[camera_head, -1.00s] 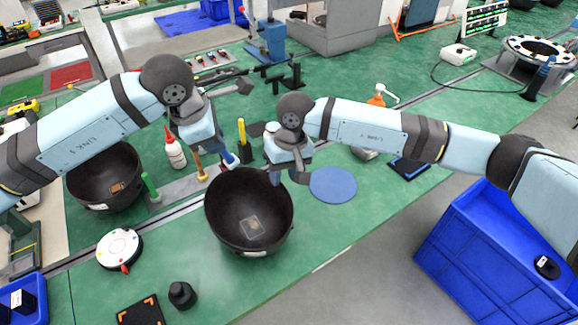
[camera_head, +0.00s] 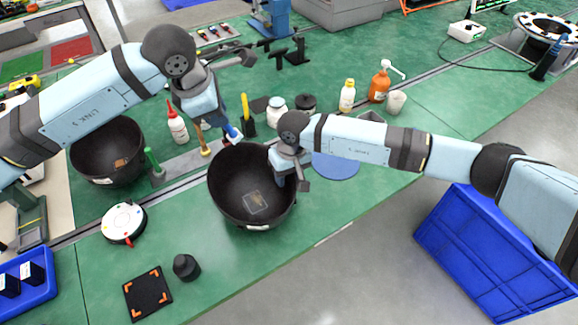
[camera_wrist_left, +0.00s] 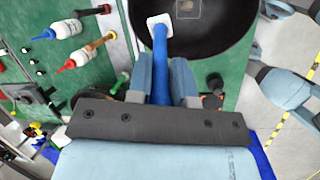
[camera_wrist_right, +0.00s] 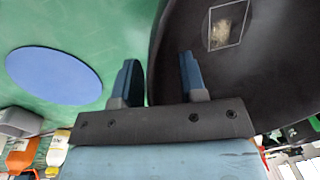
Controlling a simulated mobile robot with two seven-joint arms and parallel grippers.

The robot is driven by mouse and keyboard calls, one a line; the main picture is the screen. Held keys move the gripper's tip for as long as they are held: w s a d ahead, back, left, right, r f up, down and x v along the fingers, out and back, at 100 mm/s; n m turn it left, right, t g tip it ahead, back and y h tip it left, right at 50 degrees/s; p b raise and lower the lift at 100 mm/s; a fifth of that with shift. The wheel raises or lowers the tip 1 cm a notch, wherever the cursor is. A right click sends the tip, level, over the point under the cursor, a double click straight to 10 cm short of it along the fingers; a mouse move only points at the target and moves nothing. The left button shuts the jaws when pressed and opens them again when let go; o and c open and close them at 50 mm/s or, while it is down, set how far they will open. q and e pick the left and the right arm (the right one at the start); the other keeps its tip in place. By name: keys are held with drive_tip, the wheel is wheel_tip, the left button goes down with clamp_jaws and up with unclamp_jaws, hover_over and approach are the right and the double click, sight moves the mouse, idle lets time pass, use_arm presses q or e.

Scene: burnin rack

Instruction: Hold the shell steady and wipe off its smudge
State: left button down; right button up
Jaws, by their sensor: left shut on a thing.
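The dark shell (camera_head: 232,212) is a bowl on the green bench, its open side facing up. A pale brownish smudge (camera_head: 255,203) lies inside a thin square outline on its inner wall; it also shows in the right wrist view (camera_wrist_right: 224,28). My left gripper (camera_wrist_left: 163,82) is shut on a blue-handled wiper (camera_wrist_left: 160,60). The wiper's white pad (camera_wrist_left: 159,21) is near the shell's far rim, away from the smudge. My right gripper (camera_wrist_right: 158,75) is open at the shell's right rim, its fingers apart with the rim edge between them. Contact cannot be told.
A second dark bowl (camera_head: 95,165) stands at the left. A blue disc (camera_head: 338,166) lies right of the shell. Bottles, including an orange pump bottle (camera_head: 379,86), stand behind. A round white device (camera_head: 123,222) and a black mat (camera_head: 146,295) are at front left.

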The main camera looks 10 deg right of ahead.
drive_tip(key=shift+f, duration=0.1)
clamp_jaws()
idle(1.1)
